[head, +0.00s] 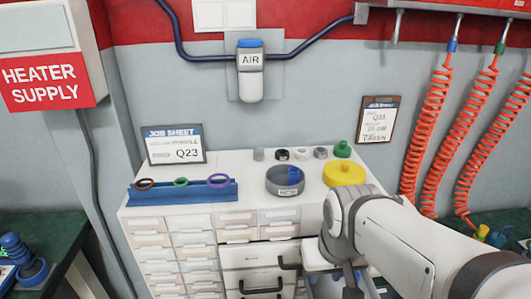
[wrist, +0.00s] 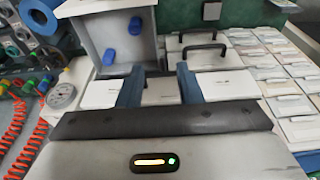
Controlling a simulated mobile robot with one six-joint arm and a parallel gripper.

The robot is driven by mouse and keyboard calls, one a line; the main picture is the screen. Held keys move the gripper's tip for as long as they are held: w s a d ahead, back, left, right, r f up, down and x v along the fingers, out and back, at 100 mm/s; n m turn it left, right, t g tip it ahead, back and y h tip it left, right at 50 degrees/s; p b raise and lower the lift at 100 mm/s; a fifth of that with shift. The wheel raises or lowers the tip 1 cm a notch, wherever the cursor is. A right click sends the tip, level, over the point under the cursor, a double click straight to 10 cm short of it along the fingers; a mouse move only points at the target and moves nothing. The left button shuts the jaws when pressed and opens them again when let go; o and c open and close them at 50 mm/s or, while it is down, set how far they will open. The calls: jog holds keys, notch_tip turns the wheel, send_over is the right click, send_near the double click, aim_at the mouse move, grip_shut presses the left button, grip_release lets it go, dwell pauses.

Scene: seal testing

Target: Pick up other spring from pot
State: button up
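In the head view a grey round pot (head: 284,184) with a white label stands on the white cabinet top. A blue piece (head: 293,174) shows inside it; I cannot tell for sure that it is a spring. My gripper (wrist: 160,68) is open in the wrist view, its two blue-grey fingers apart with nothing between them. It is over the cabinet's drawer fronts, apart from the pot. The pot does not show clearly in the wrist view.
A pulled-out grey drawer (wrist: 88,32) holds two blue pieces (wrist: 108,56). A yellow round part (head: 344,175) sits right of the pot, small parts behind it. A blue rack (head: 183,193) with coloured rings stands left. Orange coiled hoses (head: 428,125) hang at right.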

jog(key=shift+s+a, duration=0.1)
notch_tip(320, 180, up, 13)
jog(key=n+g+y+p, duration=0.4)
jog(key=n+p, duration=0.6)
jog(key=n, duration=1)
send_over(296, 169)
jog(key=d, duration=0.3)
jog(key=x, duration=0.2)
jog(key=p+x, duration=0.1)
jog(key=x, duration=0.1)
jog(key=p+x, duration=0.1)
jog(key=x, duration=0.2)
jog(key=shift+w+a+r, duration=0.1)
jog(key=shift+w+a, duration=0.3)
jog(key=shift+w, duration=0.05)
jog(key=shift+c, duration=0.2)
